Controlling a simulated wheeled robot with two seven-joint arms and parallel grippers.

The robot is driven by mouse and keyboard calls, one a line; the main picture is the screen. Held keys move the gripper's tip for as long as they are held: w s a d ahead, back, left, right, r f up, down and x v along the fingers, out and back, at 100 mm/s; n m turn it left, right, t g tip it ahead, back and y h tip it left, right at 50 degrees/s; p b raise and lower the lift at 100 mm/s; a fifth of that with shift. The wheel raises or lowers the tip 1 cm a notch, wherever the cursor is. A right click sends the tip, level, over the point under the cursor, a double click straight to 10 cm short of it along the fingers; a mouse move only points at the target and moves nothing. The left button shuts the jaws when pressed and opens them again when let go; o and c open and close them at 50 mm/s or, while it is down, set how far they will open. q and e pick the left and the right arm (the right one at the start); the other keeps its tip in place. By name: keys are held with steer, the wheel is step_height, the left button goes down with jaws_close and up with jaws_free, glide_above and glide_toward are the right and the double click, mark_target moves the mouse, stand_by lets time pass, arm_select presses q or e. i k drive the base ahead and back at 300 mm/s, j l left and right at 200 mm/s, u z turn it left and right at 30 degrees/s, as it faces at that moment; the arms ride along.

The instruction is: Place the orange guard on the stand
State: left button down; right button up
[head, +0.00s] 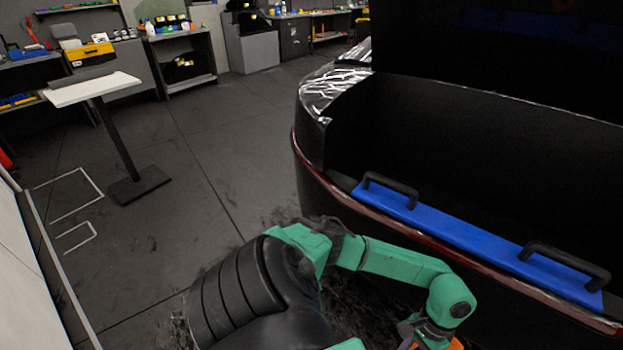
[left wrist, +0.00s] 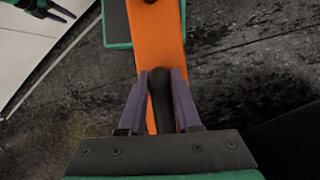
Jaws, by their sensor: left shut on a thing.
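The orange guard (left wrist: 158,45) runs up the middle of the left wrist view as a flat orange strip with a dark handle (left wrist: 161,98). My left gripper (left wrist: 161,85) is shut on that handle, one finger on each side. In the head view only a sliver of the guard (head: 455,344) shows at the bottom edge, under my left gripper (head: 425,336). A small part that looks like my right gripper (left wrist: 55,10) shows at the upper left of the wrist view.
A black vehicle body (head: 345,130) fills the right side. A blue guard (head: 450,233) with two black handles lies along its sill. Workbenches and shelves (head: 180,60) line the back. Dark floor (head: 200,150) between the vehicle and the stand is open.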

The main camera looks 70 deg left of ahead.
mark_target(113, 80)
steer(key=j+u, duration=0.85)
steer(key=i+j+u, duration=0.15)
steer(key=u, duration=0.25)
steer(key=i+j+u, duration=0.15)
steer(key=j+u, duration=0.3)
steer(key=i+j+u, duration=0.6)
steer(key=i+j, duration=0.15)
steer(key=i+j+u, duration=0.3)
steer(key=i, duration=0.15)
steer(key=i+j+u, duration=0.1)
steer(key=i+u, duration=0.2)
steer(key=i, duration=0.15)
steer(key=i+u, duration=0.3)
steer(key=i, duration=0.15)
